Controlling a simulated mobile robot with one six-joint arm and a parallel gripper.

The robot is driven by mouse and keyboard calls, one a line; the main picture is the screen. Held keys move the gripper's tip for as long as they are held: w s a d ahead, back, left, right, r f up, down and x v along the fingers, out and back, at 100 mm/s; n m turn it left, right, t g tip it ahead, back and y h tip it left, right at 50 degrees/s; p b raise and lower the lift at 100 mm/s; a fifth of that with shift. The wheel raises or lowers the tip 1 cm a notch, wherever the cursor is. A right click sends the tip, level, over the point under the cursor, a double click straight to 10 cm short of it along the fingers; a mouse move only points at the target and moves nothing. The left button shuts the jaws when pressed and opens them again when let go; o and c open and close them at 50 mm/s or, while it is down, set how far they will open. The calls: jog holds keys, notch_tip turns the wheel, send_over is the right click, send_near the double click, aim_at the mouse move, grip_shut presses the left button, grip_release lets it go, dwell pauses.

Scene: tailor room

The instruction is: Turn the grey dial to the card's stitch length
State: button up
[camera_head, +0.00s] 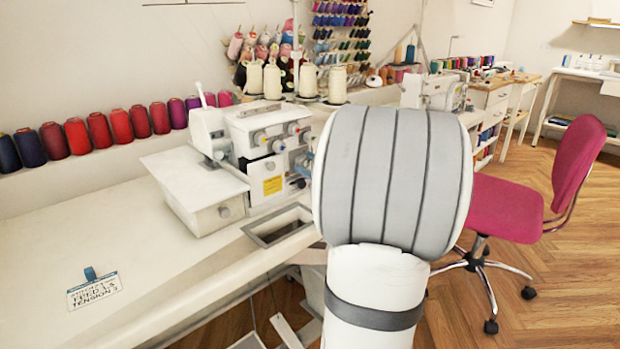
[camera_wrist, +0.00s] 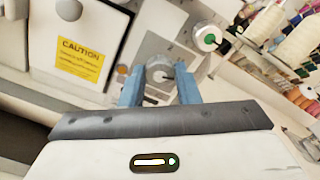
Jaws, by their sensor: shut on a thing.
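The grey dial (camera_wrist: 158,73) shows in the wrist view, between the two blue fingers of my gripper (camera_wrist: 159,80). The fingers are shut on it from both sides. A green-marked dial (camera_wrist: 207,38) is beyond it, to the upper right. The serger (camera_head: 268,150) stands on the white table in the head view, with several dials on its front. The card (camera_head: 94,290) lies flat at the table's front left, with a blue clip on top. Its lines read partly as "STITCH", "FEED" and "TENSION 3"; the stitch value is too small to read surely.
A yellow caution label (camera_wrist: 82,59) is left of my gripper. A square opening (camera_head: 280,226) is in the white table (camera_head: 60,235). Thread spools line the wall. A pink chair (camera_head: 510,205) stands on the right, with open wooden floor around it.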

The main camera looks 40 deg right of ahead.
jog(key=n+b, duration=0.1)
jog(key=b, duration=0.1)
jog(key=n+b, duration=0.3)
jog(key=b, duration=0.1)
jog(key=shift+f, duration=0.25)
jog(key=shift+r+n+b, duration=0.1)
jog(key=shift+n+b, duration=0.45)
jog(key=shift+n, duration=0.05)
jog(key=shift+r, duration=0.1)
jog(key=o, duration=1)
jog(key=s, duration=0.2)
jog(key=s+p, duration=0.1)
jog(key=s, duration=0.2)
jog(key=s+p, duration=0.1)
jog(key=s, duration=0.1)
jog(key=shift+s+d, duration=0.3)
jog(key=shift+s, duration=0.1)
